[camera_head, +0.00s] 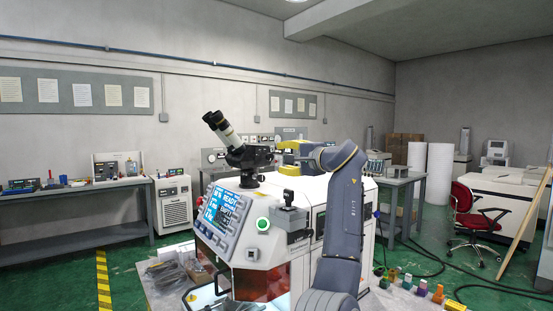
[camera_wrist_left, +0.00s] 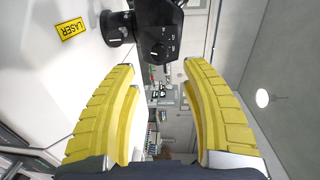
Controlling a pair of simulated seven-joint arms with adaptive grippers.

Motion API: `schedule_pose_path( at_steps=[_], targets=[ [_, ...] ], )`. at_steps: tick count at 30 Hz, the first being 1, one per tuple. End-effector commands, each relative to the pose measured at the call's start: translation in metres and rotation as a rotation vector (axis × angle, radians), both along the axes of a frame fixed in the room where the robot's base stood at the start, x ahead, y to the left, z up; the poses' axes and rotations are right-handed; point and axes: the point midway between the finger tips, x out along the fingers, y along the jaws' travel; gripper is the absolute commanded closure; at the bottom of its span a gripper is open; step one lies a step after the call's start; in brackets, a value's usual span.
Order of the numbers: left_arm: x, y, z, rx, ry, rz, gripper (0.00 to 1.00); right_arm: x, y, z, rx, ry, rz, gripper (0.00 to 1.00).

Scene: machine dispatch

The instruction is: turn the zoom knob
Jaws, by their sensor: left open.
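The black microscope head (camera_head: 248,155) with two eyepieces (camera_head: 219,126) stands on the white machine. In the left wrist view, the black microscope body (camera_wrist_left: 160,30) fills the top centre, with small white marks on it. My left gripper (camera_head: 284,150) is at the right of the microscope head. Its yellow fingers (camera_wrist_left: 160,68) are spread and empty, with the microscope body just beyond the tips. My right gripper is not in view.
The white laser machine (camera_head: 255,240) has a blue screen (camera_head: 222,210), a green button (camera_head: 263,224) and a black joystick (camera_head: 288,197). A yellow laser label (camera_wrist_left: 70,29) is on its surface. A workbench (camera_head: 75,192) stands at the left and a red chair (camera_head: 470,210) at the right.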

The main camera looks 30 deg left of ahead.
Motion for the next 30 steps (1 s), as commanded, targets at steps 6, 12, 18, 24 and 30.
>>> schedule_pose_path(
  at_steps=[6, 12, 18, 24, 30],
  targets=[
    [-0.009, -0.026, 0.002, 0.000, -0.001, -0.002, 0.54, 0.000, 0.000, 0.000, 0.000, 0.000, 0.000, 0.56],
    [-0.014, -0.036, 0.003, 0.000, -0.001, 0.000, 0.54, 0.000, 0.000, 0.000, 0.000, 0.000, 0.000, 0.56],
    [-0.015, -0.038, 0.003, 0.000, -0.001, 0.000, 0.54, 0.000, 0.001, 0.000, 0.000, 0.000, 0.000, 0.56],
    [-0.014, -0.038, 0.001, -0.001, 0.001, 0.000, 0.53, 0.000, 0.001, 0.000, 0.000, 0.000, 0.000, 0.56],
    [-0.015, -0.061, -0.022, -0.025, -0.046, -0.027, 0.53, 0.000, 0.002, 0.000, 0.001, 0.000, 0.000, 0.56]
  ],
)
